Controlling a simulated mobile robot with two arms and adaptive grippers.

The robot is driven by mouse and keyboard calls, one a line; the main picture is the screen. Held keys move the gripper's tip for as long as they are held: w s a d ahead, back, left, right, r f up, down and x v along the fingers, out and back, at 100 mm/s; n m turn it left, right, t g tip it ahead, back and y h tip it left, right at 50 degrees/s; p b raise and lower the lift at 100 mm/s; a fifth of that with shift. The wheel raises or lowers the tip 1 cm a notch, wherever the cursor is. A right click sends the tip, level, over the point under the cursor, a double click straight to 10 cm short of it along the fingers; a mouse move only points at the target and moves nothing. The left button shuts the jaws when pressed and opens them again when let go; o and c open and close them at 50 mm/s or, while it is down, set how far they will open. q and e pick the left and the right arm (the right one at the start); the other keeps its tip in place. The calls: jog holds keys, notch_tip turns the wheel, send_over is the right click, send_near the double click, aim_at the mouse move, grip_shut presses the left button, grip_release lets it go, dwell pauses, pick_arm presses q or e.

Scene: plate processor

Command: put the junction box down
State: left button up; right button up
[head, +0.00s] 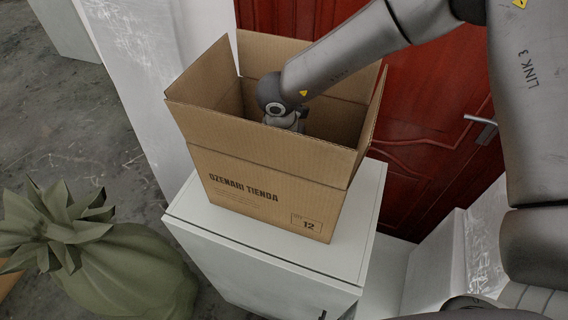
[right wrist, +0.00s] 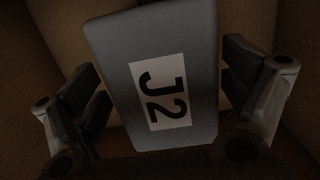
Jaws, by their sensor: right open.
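The junction box (right wrist: 158,50), a grey block with a white "J2" label, shows in the right wrist view, inside the cardboard box (head: 265,192). My right gripper (right wrist: 165,95) is open, with one finger on each side of the junction box and visible gaps between. In the head view my right arm reaches down into the open cardboard box, whose walls hide the fingers and the junction box. I cannot tell whether the junction box rests on the carton's bottom. My left gripper is not in view.
The carton stands with flaps up on a white cabinet (head: 262,262). A red panelled door (head: 425,130) with a metal handle (head: 481,128) is behind it. Grey floor is open at the left.

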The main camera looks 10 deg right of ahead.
jog(key=shift+r+p, duration=0.45)
jog(key=shift+p, duration=0.2)
jog(key=shift+r+p, duration=0.3)
jog(key=shift+p, duration=0.15)
notch_tip(320, 180, up, 12)
jog(key=s+b, duration=0.1)
jog(key=b, duration=0.2)
jog(key=shift+a+f+b, duration=0.2)
jog(key=shift+a+b, duration=0.1)
jog(key=shift+a, duration=0.1)
